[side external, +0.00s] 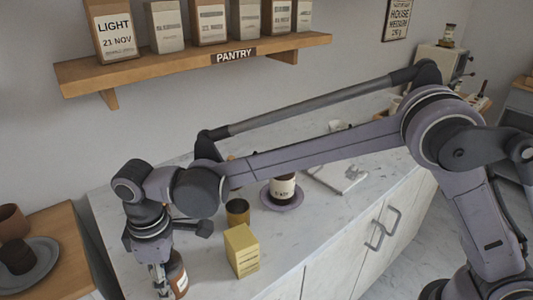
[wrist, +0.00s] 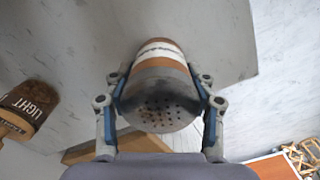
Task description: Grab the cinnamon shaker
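The cinnamon shaker has a grey perforated lid, a brown body and a white label. In the wrist view the shaker (wrist: 163,98) stands between the two fingers of my gripper (wrist: 159,76), lid toward the camera. Both fingertips appear to press against its sides. In the side view the shaker (side external: 178,277) is at the bottom left, beside the visible finger of my gripper (side external: 162,283). Its base and the other finger are hidden or cut off there, so I cannot tell whether it rests on the counter.
A jar (side external: 283,188) on a purple saucer (side external: 296,201) stands farther back. The pantry shelf (side external: 130,75) is above. A wooden table (side external: 62,238) with a plate is at left.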

